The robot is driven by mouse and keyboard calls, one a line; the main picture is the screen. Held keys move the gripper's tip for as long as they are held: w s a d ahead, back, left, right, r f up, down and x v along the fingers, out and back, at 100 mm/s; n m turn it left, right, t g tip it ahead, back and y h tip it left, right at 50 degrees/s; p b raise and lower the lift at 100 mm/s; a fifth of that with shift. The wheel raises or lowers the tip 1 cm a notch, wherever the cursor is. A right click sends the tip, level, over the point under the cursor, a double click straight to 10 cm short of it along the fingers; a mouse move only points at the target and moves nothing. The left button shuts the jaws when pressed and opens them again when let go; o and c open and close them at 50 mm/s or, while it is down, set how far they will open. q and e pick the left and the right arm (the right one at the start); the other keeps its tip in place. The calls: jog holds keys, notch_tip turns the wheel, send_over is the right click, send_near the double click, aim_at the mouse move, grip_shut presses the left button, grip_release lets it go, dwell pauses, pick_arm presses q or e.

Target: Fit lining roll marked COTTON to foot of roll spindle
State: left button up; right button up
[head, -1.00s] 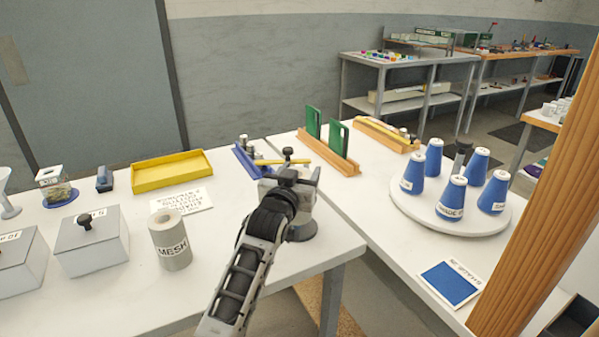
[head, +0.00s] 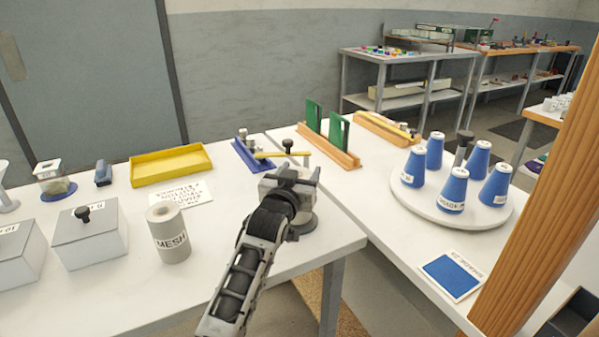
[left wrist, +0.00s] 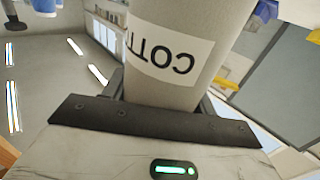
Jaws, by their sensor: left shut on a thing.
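My left gripper (head: 292,188) is above the front right part of the near table. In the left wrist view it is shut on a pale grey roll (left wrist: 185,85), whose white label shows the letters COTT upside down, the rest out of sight. In the head view I cannot clearly make out this roll behind the gripper. A dark round foot (head: 303,224) shows on the table just below the gripper; I cannot tell whether the roll touches it. A dark knob (head: 288,145) shows just behind the gripper. My right gripper is not in view.
A grey MESH roll (head: 168,232) stands left of my arm, near a lidded grey box (head: 90,240). A yellow tray (head: 171,178) and a blue fixture (head: 245,155) lie behind. Blue cones (head: 453,190) stand on a round white turntable (head: 415,208) at right.

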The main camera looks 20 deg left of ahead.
pick_arm(q)
jog(key=shift+f, duration=0.25)
jog(key=shift+f+b, duration=0.25)
jog(key=shift+b, duration=0.1)
jog(key=o, duration=1.4)
jog(key=shift+r+p, duration=2.55)
